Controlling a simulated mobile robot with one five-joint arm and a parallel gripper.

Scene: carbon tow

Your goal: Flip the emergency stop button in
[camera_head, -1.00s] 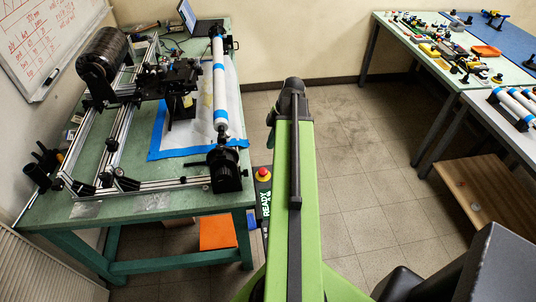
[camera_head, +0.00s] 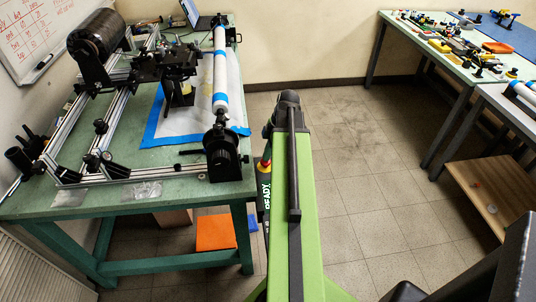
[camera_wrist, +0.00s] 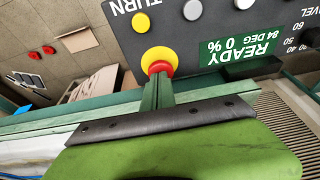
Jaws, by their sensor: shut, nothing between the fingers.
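The emergency stop button (camera_wrist: 158,61) is a red cap on a yellow ring, set in a dark control panel (camera_wrist: 215,22). In the wrist view my gripper (camera_wrist: 158,82) is shut and empty, its green fingers pointing at the button. The fingertips overlap the cap's lower edge in the picture; I cannot tell whether they touch it. In the head view the button (camera_head: 266,153) is mostly hidden beside my green arm, and only a sliver of the panel shows.
The panel also bears a yellow button (camera_wrist: 141,22), grey buttons (camera_wrist: 193,10) and a green READY display (camera_wrist: 240,48). A green worktable with a winding machine (camera_head: 190,70) stands left of my arm. Open tiled floor (camera_head: 355,190) lies to the right.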

